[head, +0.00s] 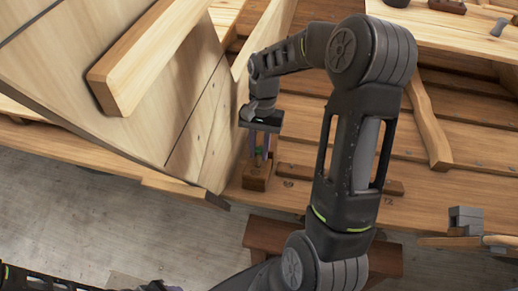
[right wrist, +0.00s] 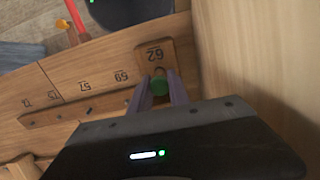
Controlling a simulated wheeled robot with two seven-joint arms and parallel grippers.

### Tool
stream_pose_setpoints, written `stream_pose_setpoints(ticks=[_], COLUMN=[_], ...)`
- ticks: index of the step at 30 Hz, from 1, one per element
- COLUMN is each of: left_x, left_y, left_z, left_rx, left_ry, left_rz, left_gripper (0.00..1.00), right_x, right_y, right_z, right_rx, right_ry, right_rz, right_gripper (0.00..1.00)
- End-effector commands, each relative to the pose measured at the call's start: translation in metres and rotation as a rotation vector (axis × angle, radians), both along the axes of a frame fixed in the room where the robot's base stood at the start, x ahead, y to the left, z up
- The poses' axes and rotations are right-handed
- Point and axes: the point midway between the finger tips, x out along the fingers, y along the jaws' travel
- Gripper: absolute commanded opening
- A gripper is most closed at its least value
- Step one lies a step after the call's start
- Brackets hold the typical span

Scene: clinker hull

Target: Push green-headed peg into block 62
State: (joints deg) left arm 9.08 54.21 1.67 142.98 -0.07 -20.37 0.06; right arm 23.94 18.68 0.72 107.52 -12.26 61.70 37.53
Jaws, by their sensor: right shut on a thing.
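The block marked 62 (right wrist: 150,54) is a small brown wooden block; it also shows in the head view (head: 256,180), standing beside the tall pale planked wall. My right gripper (right wrist: 160,90) is shut on the green-headed peg (right wrist: 159,86), with the green head between its two purple-grey fingers. In the head view my right gripper (head: 261,154) points down right above the block. The peg's shaft is hidden, so I cannot tell how far it sits in the block. Part of my left arm shows at the bottom left of the head view; its fingers are not clear.
The pale planked wall (head: 205,125) rises close to the left of my right gripper. A grey clamp-like thing (head: 465,217) is at the right. Floor (head: 80,215) shows below the bench.

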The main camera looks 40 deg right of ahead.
Motion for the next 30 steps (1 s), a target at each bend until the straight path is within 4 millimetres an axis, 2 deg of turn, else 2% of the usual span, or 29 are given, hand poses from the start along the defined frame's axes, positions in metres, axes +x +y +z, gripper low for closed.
stream_pose_setpoints(ticks=[27,28,30], left_x=[0.000,0.000,0.000], left_y=[0.000,0.000,0.000], left_z=[-0.011,-0.011,-0.012], left_rx=[0.000,0.000,0.000], left_ry=[0.000,0.000,0.000], left_rz=[0.000,0.000,0.000], left_gripper=[0.36,0.36,0.36], right_x=[-0.004,-0.004,-0.004], right_y=[0.005,0.005,0.005], right_z=[-0.018,-0.018,-0.018], right_rx=[0.000,0.000,0.001], right_ry=[0.001,0.001,0.002], right_rz=[0.000,0.000,0.000], right_gripper=[0.00,0.24,0.29])
